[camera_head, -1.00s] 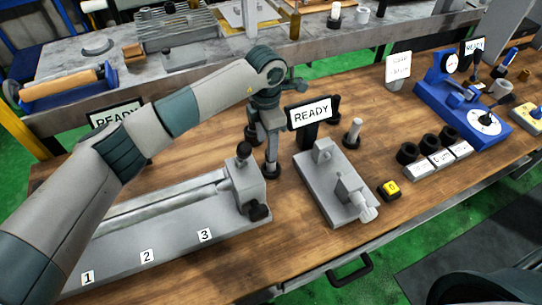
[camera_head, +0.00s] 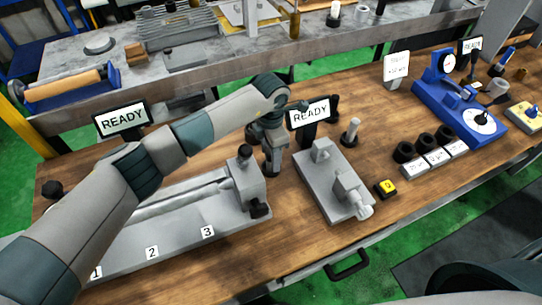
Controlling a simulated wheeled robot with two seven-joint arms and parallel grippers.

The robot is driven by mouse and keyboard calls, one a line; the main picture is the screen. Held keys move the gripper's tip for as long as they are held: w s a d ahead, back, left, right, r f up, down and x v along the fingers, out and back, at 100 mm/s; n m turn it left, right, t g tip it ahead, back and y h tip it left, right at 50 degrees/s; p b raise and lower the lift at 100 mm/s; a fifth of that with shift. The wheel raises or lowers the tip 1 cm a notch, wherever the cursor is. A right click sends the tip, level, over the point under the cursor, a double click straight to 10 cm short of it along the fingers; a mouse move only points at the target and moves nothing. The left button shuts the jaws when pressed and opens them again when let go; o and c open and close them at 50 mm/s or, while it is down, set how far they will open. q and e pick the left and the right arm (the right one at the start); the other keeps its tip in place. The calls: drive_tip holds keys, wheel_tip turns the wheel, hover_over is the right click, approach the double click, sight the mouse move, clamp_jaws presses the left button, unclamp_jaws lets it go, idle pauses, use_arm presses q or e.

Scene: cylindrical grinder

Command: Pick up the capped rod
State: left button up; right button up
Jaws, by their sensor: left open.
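My left arm reaches in from the left, and its open gripper (camera_head: 268,143) points down behind the grey grinder's right end. An upright grey rod (camera_head: 272,162) with a dark lower end stands directly under the gripper. The fingers overlap its upper part, and I cannot tell if they touch it. A second upright grey rod (camera_head: 350,131) with a dark lower end stands apart to the right. I cannot tell for sure which is the capped rod. My right gripper is not in view.
The long grey grinder (camera_head: 228,216) with numbered labels fills the front left. A grey fixture (camera_head: 322,182) stands right of the gripper, with a READY sign (camera_head: 309,111) behind it. A yellow button (camera_head: 386,188), black rings (camera_head: 425,142) and a blue gauge (camera_head: 452,100) lie farther right.

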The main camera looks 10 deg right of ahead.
use_arm(q)
drive_tip(key=shift+f+p, duration=0.3)
drive_tip(key=shift+f, duration=0.9)
drive_tip(key=shift+d+r, duration=0.1)
clamp_jaws()
